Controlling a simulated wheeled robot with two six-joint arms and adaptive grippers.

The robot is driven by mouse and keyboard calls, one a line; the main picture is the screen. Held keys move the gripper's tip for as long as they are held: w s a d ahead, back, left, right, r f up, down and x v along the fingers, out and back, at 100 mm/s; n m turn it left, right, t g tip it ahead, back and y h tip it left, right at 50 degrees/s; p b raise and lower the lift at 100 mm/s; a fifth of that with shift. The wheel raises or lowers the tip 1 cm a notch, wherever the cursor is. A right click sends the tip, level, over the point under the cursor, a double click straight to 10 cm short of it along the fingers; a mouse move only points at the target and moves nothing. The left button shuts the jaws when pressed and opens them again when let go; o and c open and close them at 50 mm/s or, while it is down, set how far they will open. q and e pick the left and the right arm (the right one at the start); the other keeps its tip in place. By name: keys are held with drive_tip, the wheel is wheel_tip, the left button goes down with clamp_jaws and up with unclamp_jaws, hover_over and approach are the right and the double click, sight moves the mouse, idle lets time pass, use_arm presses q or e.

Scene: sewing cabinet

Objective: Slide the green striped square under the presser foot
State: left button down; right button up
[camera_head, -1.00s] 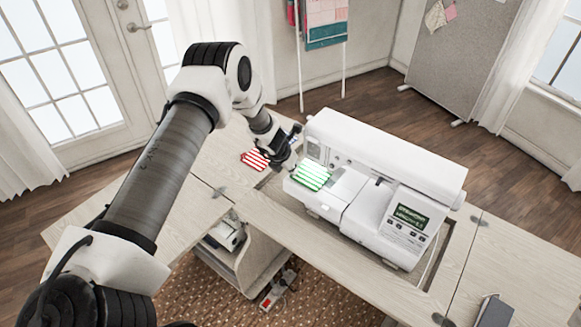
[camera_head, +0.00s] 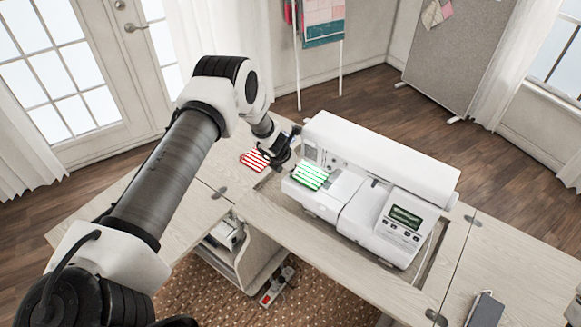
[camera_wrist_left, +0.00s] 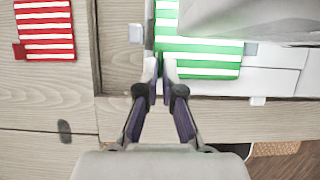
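The green striped square (camera_head: 310,176) lies flat on the left end of the white sewing machine's bed (camera_head: 327,205). It also shows in the left wrist view (camera_wrist_left: 200,68), partly covered by the machine's white body. My left gripper (camera_head: 284,160) is just left of the square, beside the end of the machine. In the left wrist view its fingertips (camera_wrist_left: 160,75) are almost together at the square's left edge, with nothing seen between them. I cannot tell whether they touch it. The presser foot cannot be made out clearly. My right gripper is not in view.
A red striped square (camera_head: 254,160) lies on the wooden cabinet top left of the machine. The machine (camera_head: 385,160) sits in a recessed opening in the cabinet top. A dark, flat object (camera_head: 486,311) lies on the right leaf. The left leaf is mostly clear.

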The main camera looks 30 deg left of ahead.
use_arm(q)
drive_tip(key=shift+f, duration=0.1)
idle(0.4)
drive_tip(key=c, duration=1.2)
unclamp_jaws()
drive_tip(key=shift+c, duration=0.2)
drive_tip(key=v, duration=1.2)
drive_tip(key=shift+w, duration=0.1)
